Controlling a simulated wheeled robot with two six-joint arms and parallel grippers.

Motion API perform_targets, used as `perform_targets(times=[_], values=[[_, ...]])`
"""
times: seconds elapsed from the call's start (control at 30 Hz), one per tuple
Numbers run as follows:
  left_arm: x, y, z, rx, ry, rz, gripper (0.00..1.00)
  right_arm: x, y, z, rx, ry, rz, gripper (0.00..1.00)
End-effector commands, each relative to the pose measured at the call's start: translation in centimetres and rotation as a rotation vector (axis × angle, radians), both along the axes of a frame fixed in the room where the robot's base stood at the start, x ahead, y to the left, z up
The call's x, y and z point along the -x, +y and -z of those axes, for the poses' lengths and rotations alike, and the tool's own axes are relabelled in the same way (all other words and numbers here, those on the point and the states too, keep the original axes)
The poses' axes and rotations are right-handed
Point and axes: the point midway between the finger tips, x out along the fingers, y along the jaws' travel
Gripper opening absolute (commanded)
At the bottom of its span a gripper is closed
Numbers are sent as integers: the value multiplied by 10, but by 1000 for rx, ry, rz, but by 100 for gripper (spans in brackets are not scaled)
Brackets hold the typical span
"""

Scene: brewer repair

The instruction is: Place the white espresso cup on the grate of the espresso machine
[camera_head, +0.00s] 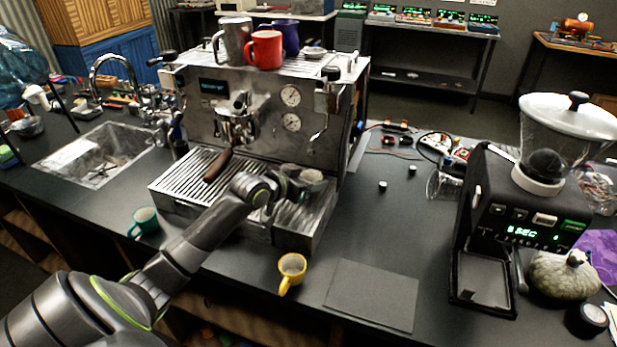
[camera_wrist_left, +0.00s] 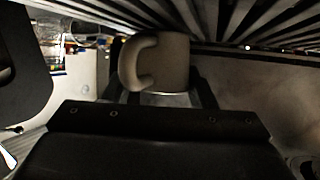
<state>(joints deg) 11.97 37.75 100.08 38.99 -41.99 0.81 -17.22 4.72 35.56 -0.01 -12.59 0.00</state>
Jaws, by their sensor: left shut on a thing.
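The white espresso cup (camera_wrist_left: 170,62) is between the fingers of my left gripper (camera_head: 288,188), with its handle toward the left in the left wrist view. My left gripper is shut on it. Dark slats run along the top of that view, close to the cup; I cannot tell whether they touch. In the head view the espresso machine (camera_head: 222,92) stands on the counter, with its slatted grate (camera_head: 190,172) at the front. My left gripper is over the front right part of the machine, and the cup is not clearly seen there. My right gripper is not in view.
A yellow cup (camera_head: 291,268) and a teal cup (camera_head: 145,220) stand in front of the machine. A portafilter handle (camera_head: 217,166) hangs over the grate. Mugs, one red (camera_head: 264,50), stand on top. A grinder (camera_head: 515,225) is at right; a dark mat (camera_head: 372,294) lies in front.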

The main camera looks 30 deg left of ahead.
Motion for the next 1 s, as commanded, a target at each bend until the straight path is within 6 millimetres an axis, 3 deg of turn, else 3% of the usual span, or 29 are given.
perform_targets(times=[0.27, 0.3, 0.47, 0.8, 1.0], values=[[0, 0, 4, 0, -1, 0, 27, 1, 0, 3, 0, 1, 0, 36], [0, 0, 4, 0, 0, 0, 54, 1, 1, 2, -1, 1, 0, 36], [0, 0, 3, 0, 0, 0, 73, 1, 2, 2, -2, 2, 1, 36], [0, 0, -3, -1, -1, 0, 73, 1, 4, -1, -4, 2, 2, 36], [22, 5, -8, -6, -1, 0, 73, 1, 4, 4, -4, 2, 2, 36]])
